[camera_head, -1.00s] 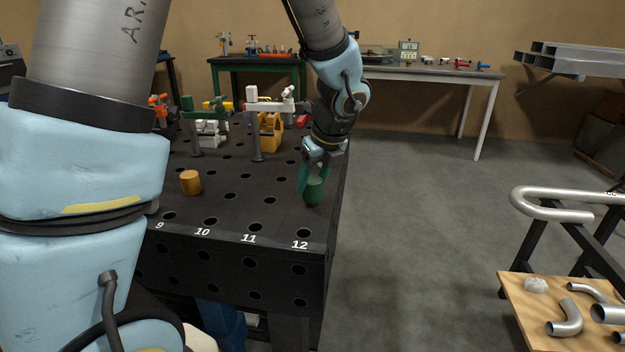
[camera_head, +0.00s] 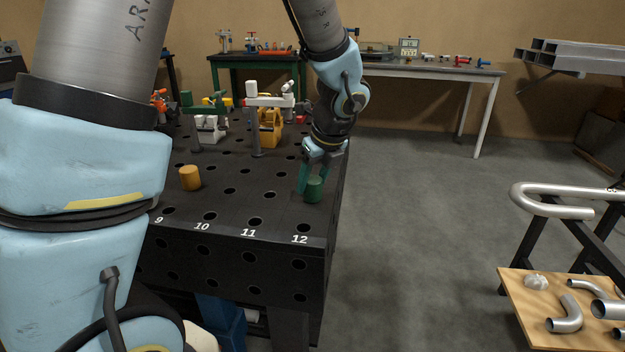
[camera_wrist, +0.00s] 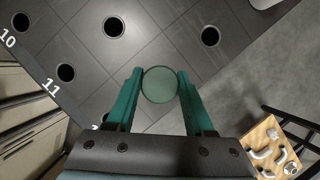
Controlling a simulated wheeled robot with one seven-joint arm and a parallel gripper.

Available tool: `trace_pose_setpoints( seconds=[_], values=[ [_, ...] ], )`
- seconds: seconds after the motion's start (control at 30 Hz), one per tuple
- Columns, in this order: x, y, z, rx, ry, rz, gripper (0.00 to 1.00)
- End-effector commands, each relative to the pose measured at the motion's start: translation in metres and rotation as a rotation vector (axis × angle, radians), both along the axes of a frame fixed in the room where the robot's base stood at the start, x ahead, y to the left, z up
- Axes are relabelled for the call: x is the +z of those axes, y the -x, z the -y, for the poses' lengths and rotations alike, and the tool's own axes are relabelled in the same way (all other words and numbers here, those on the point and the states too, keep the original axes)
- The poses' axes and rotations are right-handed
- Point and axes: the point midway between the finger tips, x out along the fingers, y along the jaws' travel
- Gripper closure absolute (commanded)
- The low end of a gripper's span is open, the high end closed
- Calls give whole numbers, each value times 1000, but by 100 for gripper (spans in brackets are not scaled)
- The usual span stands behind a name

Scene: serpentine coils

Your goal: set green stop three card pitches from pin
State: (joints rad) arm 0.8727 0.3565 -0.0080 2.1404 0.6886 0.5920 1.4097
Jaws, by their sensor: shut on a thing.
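The green stop (camera_head: 314,189) is a short green cylinder near the right edge of the black welding table (camera_head: 235,210), behind the number 12. My gripper (camera_head: 312,180) is shut on it from above; in the wrist view the green stop (camera_wrist: 160,85) sits between the two teal fingertips. I cannot tell whether its underside touches the table. An orange cylinder (camera_head: 190,178), perhaps the pin, stands upright on the table to the left, apart from my gripper. No card is clearly visible.
The tabletop has a grid of round holes, numbered 9 to 12 along the front edge. The tabletop between the orange cylinder and my gripper is clear.

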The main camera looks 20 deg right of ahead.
Motion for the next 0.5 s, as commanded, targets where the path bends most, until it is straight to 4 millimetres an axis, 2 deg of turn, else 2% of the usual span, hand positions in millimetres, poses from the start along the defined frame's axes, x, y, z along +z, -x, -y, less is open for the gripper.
trace_pose_setpoints(
  seconds=[0.07, 0.1, 0.37, 0.5],
  values=[
    [-3, 0, -1, 1, -2, -3, 100],
    [-3, 1, -1, 1, -2, -4, 44],
    [-2, 1, -1, 0, -2, -3, 15],
    [-2, 0, -1, 0, -2, -3, 12]
  ],
)
